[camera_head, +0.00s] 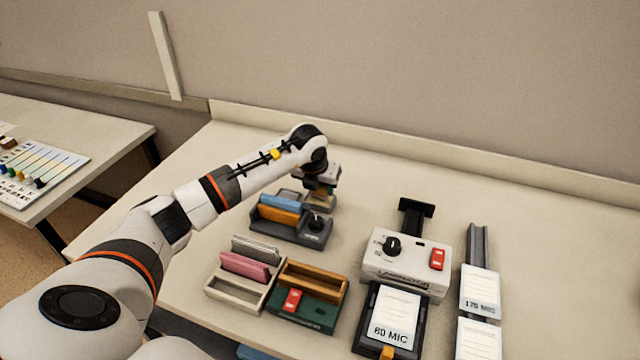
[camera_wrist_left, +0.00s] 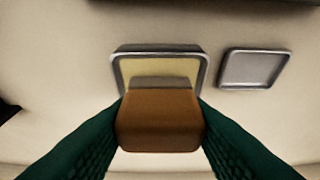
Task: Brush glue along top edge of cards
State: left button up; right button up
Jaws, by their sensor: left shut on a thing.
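My left gripper (camera_head: 320,186) is shut on a brown-handled brush (camera_wrist_left: 160,122), which it holds handle-up at the back of the table. In the left wrist view the brush's grey lower part is over a metal-rimmed tray (camera_wrist_left: 114,72) of pale yellow glue; whether its tip touches the glue is hidden. Blue cards (camera_head: 280,202) and orange cards (camera_head: 278,215) stand in a dark grey holder (camera_head: 285,234) just in front of the gripper. Pink cards (camera_head: 244,266) and grey cards (camera_head: 256,249) stand in a beige rack (camera_head: 238,298). My right gripper is not in view.
A shallow empty metal tray (camera_wrist_left: 253,68) lies beside the glue tray. A wooden-and-green box (camera_head: 305,312) with a red switch is in front. A white laminator (camera_head: 405,264) and a rail with labelled sheets (camera_head: 480,290) stand right. The table's back right is clear.

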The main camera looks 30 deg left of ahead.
pick_arm(q)
jog(key=shift+f+b, duration=0.55)
jog(key=shift+b, duration=0.05)
dwell(2.1)
jog(key=shift+r+p, duration=2)
jog(key=shift+r, duration=1.6)
